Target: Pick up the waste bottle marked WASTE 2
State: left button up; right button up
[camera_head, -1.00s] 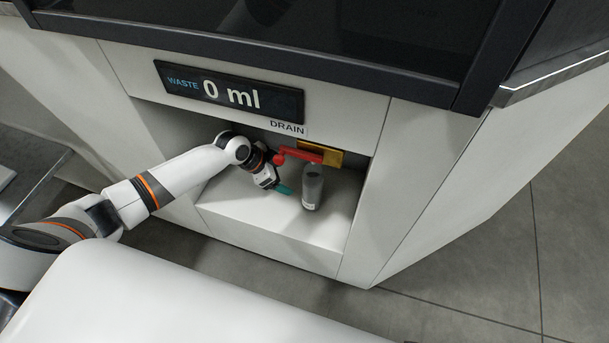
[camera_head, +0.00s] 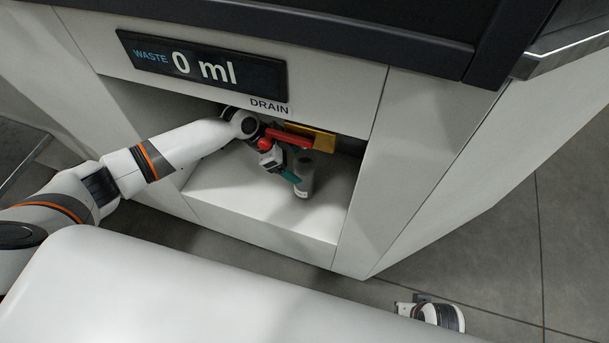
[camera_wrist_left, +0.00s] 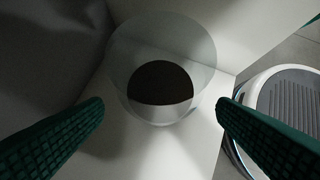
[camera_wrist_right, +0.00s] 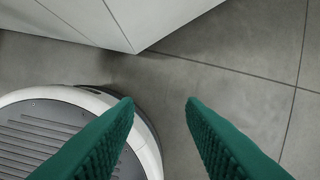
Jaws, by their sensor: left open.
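A grey, semi-transparent bottle (camera_head: 305,181) stands upright on the recess floor under the red drain handle. No WASTE 2 marking is readable on it. In the left wrist view the bottle (camera_wrist_left: 160,50) shows as a clear round outline with a dark disc inside, ahead of and between the green fingers. My left gripper (camera_head: 291,176) is open, with its fingertips at the bottle's left side in the head view. Contact cannot be told. My right gripper (camera_wrist_right: 160,101) is open and empty over the floor.
The red handle (camera_head: 290,138) and a yellow block (camera_head: 318,138) sit just above the bottle. The white recess floor (camera_head: 240,195) is otherwise clear. A display (camera_head: 205,68) reads WASTE 0 ml, with a DRAIN label (camera_head: 269,106) below it.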

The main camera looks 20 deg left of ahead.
pick_arm(q)
jog(key=x, duration=0.3)
jog(key=shift+w+d+f, duration=0.1)
jog(key=shift+d+f, duration=0.1)
jog(key=shift+f, duration=0.15)
pick_arm(e)
jog(key=r, duration=0.2)
jog(key=shift+w+r, duration=0.3)
jog(key=shift+r, duration=0.05)
pick_arm(q)
jog(key=shift+r, duration=0.15)
jog(key=c, duration=1.5)
